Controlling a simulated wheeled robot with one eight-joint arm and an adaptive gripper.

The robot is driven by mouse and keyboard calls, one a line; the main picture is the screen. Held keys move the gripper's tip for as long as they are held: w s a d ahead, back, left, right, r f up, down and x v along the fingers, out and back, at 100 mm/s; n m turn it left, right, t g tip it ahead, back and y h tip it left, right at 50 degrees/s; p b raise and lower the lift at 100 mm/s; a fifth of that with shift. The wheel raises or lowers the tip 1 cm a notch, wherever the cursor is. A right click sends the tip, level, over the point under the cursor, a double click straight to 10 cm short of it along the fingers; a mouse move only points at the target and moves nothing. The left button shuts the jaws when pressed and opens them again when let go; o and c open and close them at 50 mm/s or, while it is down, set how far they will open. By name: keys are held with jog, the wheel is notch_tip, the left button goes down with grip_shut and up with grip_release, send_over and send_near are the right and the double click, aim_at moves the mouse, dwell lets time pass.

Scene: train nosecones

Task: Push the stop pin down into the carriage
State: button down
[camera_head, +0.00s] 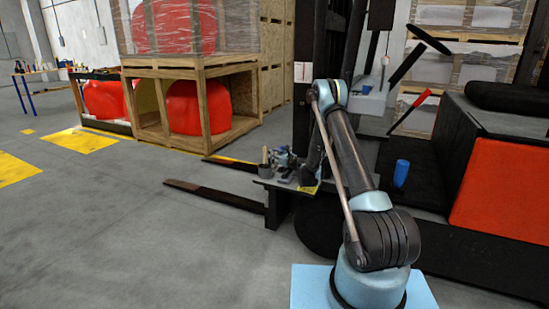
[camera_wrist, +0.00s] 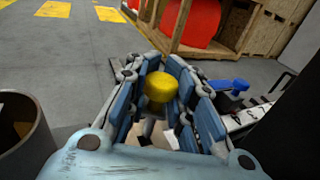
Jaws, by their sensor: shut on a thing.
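In the wrist view my gripper (camera_wrist: 160,95) is shut on a yellow rounded knob (camera_wrist: 158,86), which I take to be the head of the stop pin. The blue-padded fingers stand on both sides of it. The lower part of the pin and the carriage under it are mostly hidden by the fingers and palm. In the head view my arm reaches toward a small dark shelf (camera_head: 268,184) on the forklift; the pin cannot be made out there.
A grey cup (camera_wrist: 22,135) stands close at left in the wrist view. A blue-handled item (camera_wrist: 232,86) lies to the right. In the head view, forks (camera_head: 215,196) stick out left over the floor. A wooden crate (camera_head: 158,118) with red nosecones stands behind. Open floor lies left.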

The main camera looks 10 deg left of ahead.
jog(key=shift+s+f, duration=0.15)
jog(key=shift+f, duration=1.5)
dwell(0.5)
jog(key=shift+a+r, duration=0.1)
jog(key=shift+r, duration=0.4)
jog(key=shift+r, duration=0.65)
dwell(1.1)
jog(key=shift+f, duration=1.1)
dwell(0.4)
jog(key=c, duration=1.3)
grip_release()
jog(key=shift+r, duration=0.1)
